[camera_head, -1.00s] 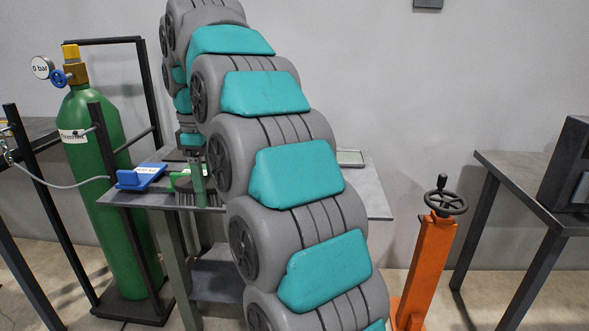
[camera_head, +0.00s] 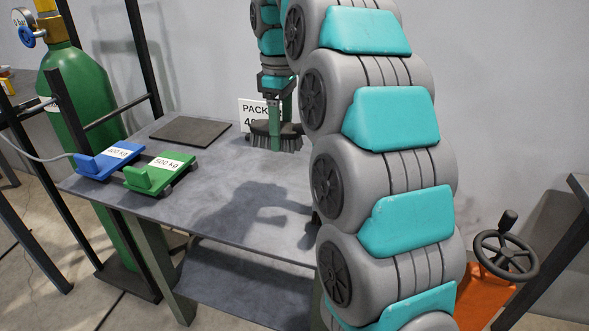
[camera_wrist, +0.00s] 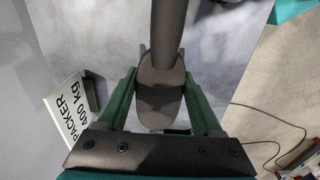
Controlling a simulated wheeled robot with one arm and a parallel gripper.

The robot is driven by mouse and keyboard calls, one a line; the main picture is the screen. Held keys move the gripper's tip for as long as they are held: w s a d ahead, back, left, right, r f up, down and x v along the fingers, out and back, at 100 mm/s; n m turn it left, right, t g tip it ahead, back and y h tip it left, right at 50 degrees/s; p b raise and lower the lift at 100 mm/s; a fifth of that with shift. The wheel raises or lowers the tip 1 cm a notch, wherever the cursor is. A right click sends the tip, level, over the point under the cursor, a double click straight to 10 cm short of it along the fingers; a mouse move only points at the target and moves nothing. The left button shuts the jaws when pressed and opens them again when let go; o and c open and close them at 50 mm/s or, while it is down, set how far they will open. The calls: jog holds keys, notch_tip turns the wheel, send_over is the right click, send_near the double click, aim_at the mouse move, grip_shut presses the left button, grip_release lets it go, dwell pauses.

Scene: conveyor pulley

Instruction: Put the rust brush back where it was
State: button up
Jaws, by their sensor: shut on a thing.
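The rust brush (camera_head: 286,138) is dark with bristles pointing down. My gripper (camera_head: 274,118) is shut on it and holds it over the back part of the grey table. In the wrist view the brush's dark handle (camera_wrist: 167,40) runs up between the green fingers of my gripper (camera_wrist: 160,100). I cannot tell whether the bristles touch the tabletop. A flat dark mat (camera_head: 190,131) lies bare on the table, to the left of the brush.
A white sign reading PACKER 400 kg (camera_head: 250,108) stands behind the brush; it also shows in the wrist view (camera_wrist: 72,112). A blue block (camera_head: 108,160) and a green block (camera_head: 160,174) sit at the table's left edge. The table's (camera_head: 215,205) middle is clear. A green gas cylinder (camera_head: 80,110) stands left.

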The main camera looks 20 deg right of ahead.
aim_at(282, 183)
notch_tip(282, 183, down, 3)
jog(key=shift+s+b, duration=0.1)
jog(key=shift+b, duration=0.7)
jog(key=shift+f+p, duration=0.25)
jog(key=shift+p, duration=0.15)
jog(key=shift+a+f, duration=0.1)
jog(key=shift+f, duration=2.95)
jog(key=shift+f, duration=0.2)
jog(key=o, duration=1.4)
jog(key=shift+o, duration=0.2)
